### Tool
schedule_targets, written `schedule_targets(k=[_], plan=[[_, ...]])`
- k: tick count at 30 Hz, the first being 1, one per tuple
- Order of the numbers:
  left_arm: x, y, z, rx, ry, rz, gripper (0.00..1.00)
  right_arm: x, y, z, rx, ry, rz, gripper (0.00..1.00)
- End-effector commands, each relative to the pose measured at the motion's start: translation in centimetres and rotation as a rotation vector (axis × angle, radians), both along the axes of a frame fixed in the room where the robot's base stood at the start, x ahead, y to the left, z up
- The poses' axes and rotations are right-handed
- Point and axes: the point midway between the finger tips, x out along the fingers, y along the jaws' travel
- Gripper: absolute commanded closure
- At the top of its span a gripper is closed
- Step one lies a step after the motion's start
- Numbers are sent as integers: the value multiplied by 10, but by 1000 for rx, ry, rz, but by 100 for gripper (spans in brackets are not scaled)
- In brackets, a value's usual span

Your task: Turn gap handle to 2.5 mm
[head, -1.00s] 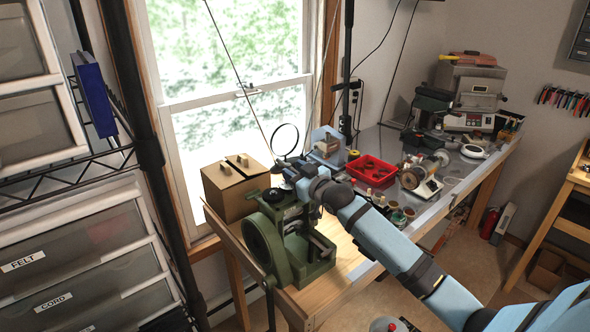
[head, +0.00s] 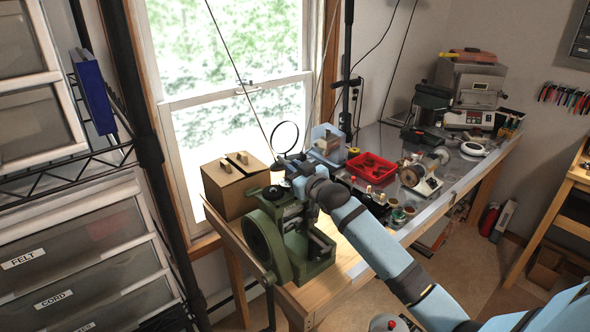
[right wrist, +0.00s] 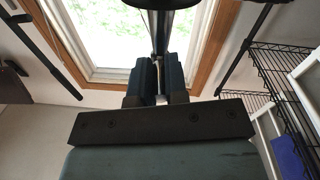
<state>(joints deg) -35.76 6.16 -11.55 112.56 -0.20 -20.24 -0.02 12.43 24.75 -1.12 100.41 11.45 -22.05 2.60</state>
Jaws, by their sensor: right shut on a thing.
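The green rolling mill (head: 316,262) stands at the near left end of the bench, with a large round wheel on its left side. A dark round part (head: 276,193) sits on its top. My right gripper (head: 284,166) is above the mill's top, shut on the gap handle. The handle is small and mostly hidden by the jaws in the head view. In the right wrist view, the two dark fingers (right wrist: 159,82) close around a thin part, with a dark post beyond them. The gap reading cannot be made out. My left gripper is out of view.
A cardboard box (head: 232,190) stands close behind the mill, under the window. A magnifier ring (head: 285,136) is just behind my gripper. A red tray (head: 371,168) and small tools fill the bench to the right. Drawers (head: 95,265) stand at the left.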

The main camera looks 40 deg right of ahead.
Motion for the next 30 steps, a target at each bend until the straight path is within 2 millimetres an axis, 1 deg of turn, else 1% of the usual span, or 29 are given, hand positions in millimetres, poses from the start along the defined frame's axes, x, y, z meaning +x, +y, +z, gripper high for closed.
schedule_targets(k=[13,18,24,30], plan=[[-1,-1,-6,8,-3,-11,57,1,10,-1,8,-2,-258,100],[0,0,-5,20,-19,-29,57,2,12,-1,6,-2,-342,100],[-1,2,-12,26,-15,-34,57,3,13,0,4,-1,-408,100],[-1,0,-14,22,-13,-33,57,3,13,1,1,-3,-435,100]])
